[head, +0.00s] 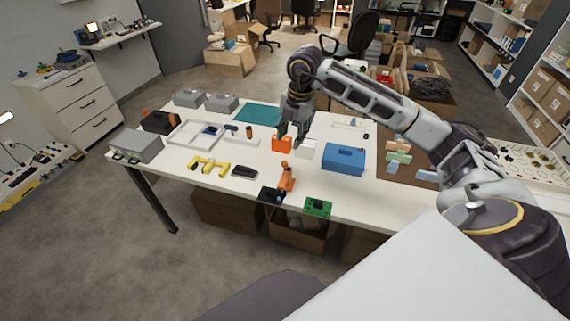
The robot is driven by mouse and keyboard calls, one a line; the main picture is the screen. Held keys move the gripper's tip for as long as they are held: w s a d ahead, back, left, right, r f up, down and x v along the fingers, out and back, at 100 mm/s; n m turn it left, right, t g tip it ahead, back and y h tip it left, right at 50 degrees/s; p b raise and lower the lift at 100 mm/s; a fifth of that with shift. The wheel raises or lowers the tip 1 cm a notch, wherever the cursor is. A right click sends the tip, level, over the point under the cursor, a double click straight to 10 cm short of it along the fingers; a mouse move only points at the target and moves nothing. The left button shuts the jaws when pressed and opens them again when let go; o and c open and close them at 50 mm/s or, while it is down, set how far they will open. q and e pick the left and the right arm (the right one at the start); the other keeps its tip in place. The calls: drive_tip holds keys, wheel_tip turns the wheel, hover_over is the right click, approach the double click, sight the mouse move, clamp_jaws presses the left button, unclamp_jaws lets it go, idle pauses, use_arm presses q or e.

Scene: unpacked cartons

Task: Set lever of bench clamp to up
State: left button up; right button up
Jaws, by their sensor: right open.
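An orange and black device that looks like the bench clamp (286,178) stands at the front edge of the white table. Its orange part rises from a dark base; the lever's exact position is too small to tell. My right gripper (289,138) hangs over the table behind the clamp, pointing down. It is open, empty and apart from the clamp. My left gripper is not in view.
An orange block (281,146) and a white box (305,149) are close to my right gripper. A blue toolbox (344,159) stands to the right. A green item (318,207) and a black item (244,172) flank the clamp. Yellow parts (208,165) lie further left.

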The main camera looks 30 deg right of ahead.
sight(286, 161)
drive_tip(key=shift+f, duration=0.2)
drive_tip(key=shift+w+a+f+p, duration=0.15)
drive_tip(key=shift+w+f, duration=0.2)
drive_tip(key=shift+f, duration=1.85)
drive_tip(key=shift+w+a+f+p, duration=0.2)
drive_tip(key=shift+w+f, duration=0.1)
drive_tip(key=shift+f, duration=1.95)
drive_tip(key=shift+w+a+f+p, duration=0.15)
drive_tip(key=shift+w+f, duration=0.2)
drive_tip(key=shift+f, duration=1.85)
clamp_jaws()
